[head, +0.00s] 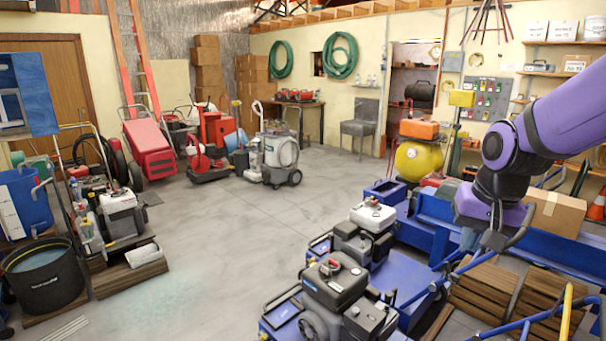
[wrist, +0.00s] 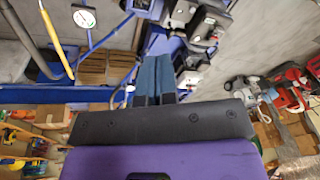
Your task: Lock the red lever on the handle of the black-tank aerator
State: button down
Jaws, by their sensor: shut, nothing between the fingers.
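The black-tank aerator (head: 335,280) stands at the lower middle of the head view, a blue machine with a black tank and engine on top. Its blue handle bars (head: 432,288) reach to the right, with dark grips. I cannot make out the red lever on them. My gripper (head: 494,240) hangs from my purple arm at the right, above and behind the handle area; its fingertips are hard to see there. In the wrist view my gripper (wrist: 166,70) shows two blue-grey fingers close together, shut and empty, apart from any lever.
A similar blue aerator with a white tank (head: 372,215) stands just behind. Wooden slatted crates (head: 490,290) and a cardboard box (head: 553,212) are at the right. A yellow pole (head: 566,312) rises at the lower right. The floor (head: 230,240) left of the aerators is open.

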jog(key=s+r+n+t, duration=0.1)
jog(key=s+r, duration=0.3)
jog(key=s, duration=0.3)
jog(key=s+r+n+t, duration=0.1)
jog(key=s+r+n, duration=0.1)
jog(key=s+r, duration=0.3)
jog(key=s, duration=0.3)
jog(key=shift+s+d+r+t+h, duration=0.15)
jog(key=shift+d+t+h, duration=0.15)
jog(key=shift+d, duration=0.1)
jog(key=c, duration=1.7)
grip_release()
jog(key=shift+s+n, duration=0.25)
jog(key=shift+n, duration=0.05)
jog(key=o, duration=0.7)
jog(key=shift+s, duration=0.1)
jog(key=shift+a, duration=0.1)
